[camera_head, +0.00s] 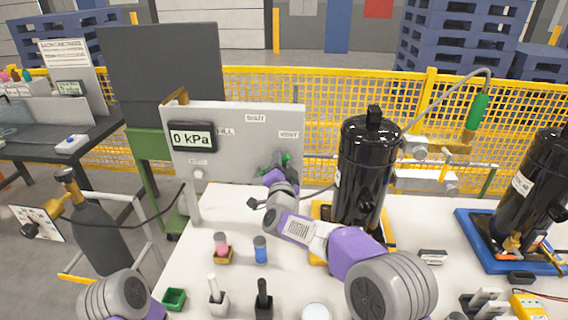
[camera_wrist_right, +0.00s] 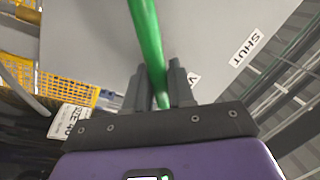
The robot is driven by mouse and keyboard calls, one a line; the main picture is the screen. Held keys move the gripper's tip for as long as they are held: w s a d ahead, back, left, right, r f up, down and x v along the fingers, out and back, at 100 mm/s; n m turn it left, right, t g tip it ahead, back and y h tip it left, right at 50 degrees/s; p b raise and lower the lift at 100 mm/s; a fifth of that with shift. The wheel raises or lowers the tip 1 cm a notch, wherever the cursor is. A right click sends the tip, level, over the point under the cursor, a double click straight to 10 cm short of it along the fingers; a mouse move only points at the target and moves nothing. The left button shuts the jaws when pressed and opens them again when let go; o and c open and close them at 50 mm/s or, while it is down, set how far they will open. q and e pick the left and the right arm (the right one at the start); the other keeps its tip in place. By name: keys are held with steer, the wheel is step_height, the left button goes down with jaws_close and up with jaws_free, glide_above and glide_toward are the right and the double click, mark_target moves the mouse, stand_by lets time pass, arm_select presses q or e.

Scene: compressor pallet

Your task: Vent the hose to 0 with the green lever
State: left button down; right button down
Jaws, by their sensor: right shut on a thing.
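The grey panel (camera_head: 235,118) stands at the back of the white table and carries a display (camera_head: 192,136) reading 0 kPa. Its labels include FILL, SHUT and VENT. The green lever (camera_head: 287,160) is by the VENT label, mostly hidden behind my right gripper (camera_head: 274,172). In the right wrist view the green lever (camera_wrist_right: 147,40) runs between the two dark fingers of my right gripper (camera_wrist_right: 163,88), which is shut on it. My left gripper is not in view; only part of my left arm shows at the bottom left.
A black compressor (camera_head: 362,165) stands right of my right gripper; another (camera_head: 530,190) stands on a blue tray (camera_head: 480,240) at the right. A dark gas cylinder (camera_head: 98,235) is at the left. Small pots and bottles, including a blue one (camera_head: 261,250), stand on the front table.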

steer(key=c, duration=1.1)
jaws_free()
steer(key=shift+s, duration=0.15)
steer(key=s+f, duration=0.1)
steer(key=s, duration=0.6)
steer(key=shift+s+a, duration=0.15)
steer(key=shift+f, duration=0.1)
